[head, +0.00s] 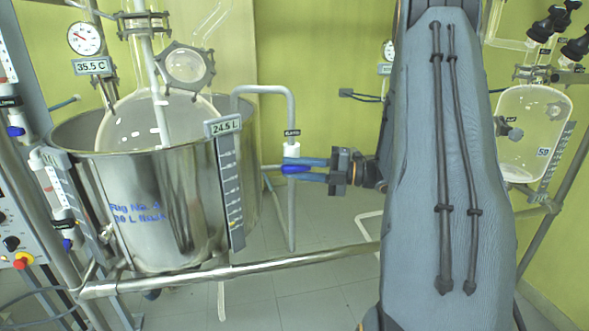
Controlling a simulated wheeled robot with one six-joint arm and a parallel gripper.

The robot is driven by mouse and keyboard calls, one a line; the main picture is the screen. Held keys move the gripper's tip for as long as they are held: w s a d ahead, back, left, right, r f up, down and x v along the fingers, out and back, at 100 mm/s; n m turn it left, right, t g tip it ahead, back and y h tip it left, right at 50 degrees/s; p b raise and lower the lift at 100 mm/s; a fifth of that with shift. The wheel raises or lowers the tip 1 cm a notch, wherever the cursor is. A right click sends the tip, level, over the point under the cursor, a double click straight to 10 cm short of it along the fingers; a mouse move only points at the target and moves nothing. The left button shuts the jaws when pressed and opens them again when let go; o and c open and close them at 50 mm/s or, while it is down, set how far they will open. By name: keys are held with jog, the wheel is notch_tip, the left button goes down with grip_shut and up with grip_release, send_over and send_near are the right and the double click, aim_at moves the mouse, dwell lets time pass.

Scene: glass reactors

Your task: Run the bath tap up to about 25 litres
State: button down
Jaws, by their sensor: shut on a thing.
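The steel bath (170,225) stands at the left with a glass flask (120,122) inside it. A level scale on the bath's right side carries a display (226,126) reading 24.5 L. The bath tap is a grey pipe (291,108) bent over the bath rim, with a white valve body (292,149) and a blue handle (293,170). My gripper (304,170) reaches in from the right and is shut on the blue handle. Its fingers partly cover the handle. Water running from the pipe's outlet cannot be made out.
A round gauge (84,39) with a 35.5 C display (92,66) is at the upper left. A second glass vessel (535,125) stands at the right. Tiled floor (300,290) lies below.

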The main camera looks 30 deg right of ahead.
aim_at(305, 169)
jog(key=c, duration=1.6)
grip_release()
jog(key=shift+a, duration=0.1)
jog(key=shift+c, duration=0.2)
jog(key=shift+s, duration=0.1)
jog(key=b+v, duration=0.1)
jog(key=v, duration=0.6)
jog(key=shift+b, duration=0.35)
jog(key=shift+s+d, duration=0.15)
jog(key=shift+d, duration=0.2)
